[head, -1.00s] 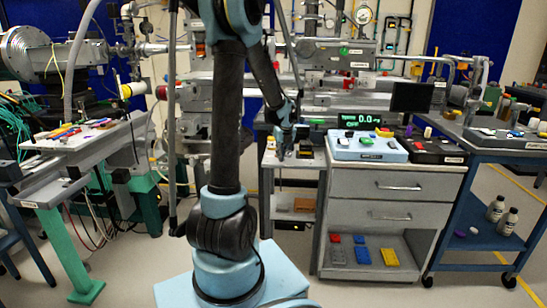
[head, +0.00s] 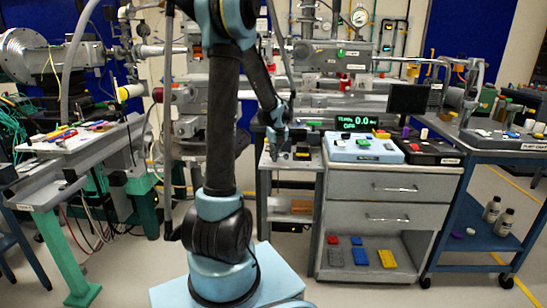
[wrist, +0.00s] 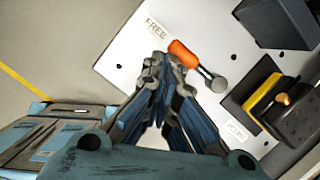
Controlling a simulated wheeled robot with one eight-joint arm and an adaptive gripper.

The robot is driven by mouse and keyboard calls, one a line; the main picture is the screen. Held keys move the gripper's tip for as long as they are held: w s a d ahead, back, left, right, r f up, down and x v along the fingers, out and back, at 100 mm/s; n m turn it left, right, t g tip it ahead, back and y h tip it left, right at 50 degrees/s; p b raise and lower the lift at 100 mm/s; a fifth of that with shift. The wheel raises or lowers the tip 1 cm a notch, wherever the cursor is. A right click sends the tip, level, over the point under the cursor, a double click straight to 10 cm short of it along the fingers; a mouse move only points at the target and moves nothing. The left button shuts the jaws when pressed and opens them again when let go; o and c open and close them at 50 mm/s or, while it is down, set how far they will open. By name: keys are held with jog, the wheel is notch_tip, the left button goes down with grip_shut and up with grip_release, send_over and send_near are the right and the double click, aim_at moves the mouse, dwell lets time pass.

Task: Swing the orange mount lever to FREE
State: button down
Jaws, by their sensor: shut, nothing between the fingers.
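The orange mount lever (wrist: 183,53) lies on a pale plate (wrist: 120,50) in the wrist view. Its orange grip is at the upper left end and a grey round knob (wrist: 219,84) is at the other end. A FREE label (wrist: 156,29) is printed just beyond the orange end. My gripper (wrist: 163,66) is shut and empty, its fingertips close beside the orange grip on its lower left; I cannot tell if they touch. In the head view my gripper (head: 274,156) is low over the small grey stand (head: 290,205), and the lever cannot be made out there.
A black block with a yellow part (wrist: 275,100) and a dark box (wrist: 280,20) flank the lever. A second label (wrist: 236,131) is hard to read. The drawer cabinet (head: 390,200) stands right of the stand. A blue cart (head: 480,205) is farther right.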

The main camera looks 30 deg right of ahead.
jog(key=s+a, duration=0.2)
jog(key=s, duration=0.1)
jog(key=shift+s+a+r, duration=0.15)
jog(key=shift+s+r, duration=0.1)
jog(key=shift+r, duration=0.15)
jog(key=a+v, duration=0.1)
jog(key=v, duration=0.8)
jog(key=shift+w+r, duration=0.25)
jog(key=shift+r, duration=0.2)
jog(key=shift+a, duration=0.15)
jog(key=s+a+n, duration=0.3)
jog(key=a+n, duration=0.6)
jog(key=a, duration=0.3)
jog(key=s+a+n, duration=0.2)
jog(key=a+n, duration=0.7)
jog(key=a, duration=0.4)
jog(key=s+a+f+n, duration=0.5)
jog(key=s+a+n, duration=0.1)
jog(key=n, duration=0.4)
jog(key=s+a+f+n+g, duration=0.1)
jog(key=s+a+f+n, duration=0.4)
jog(key=n, duration=0.5)
jog(key=shift+s+a+y, duration=0.3)
jog(key=shift+s+a, duration=0.75)
jog(key=shift+s, duration=0.75)
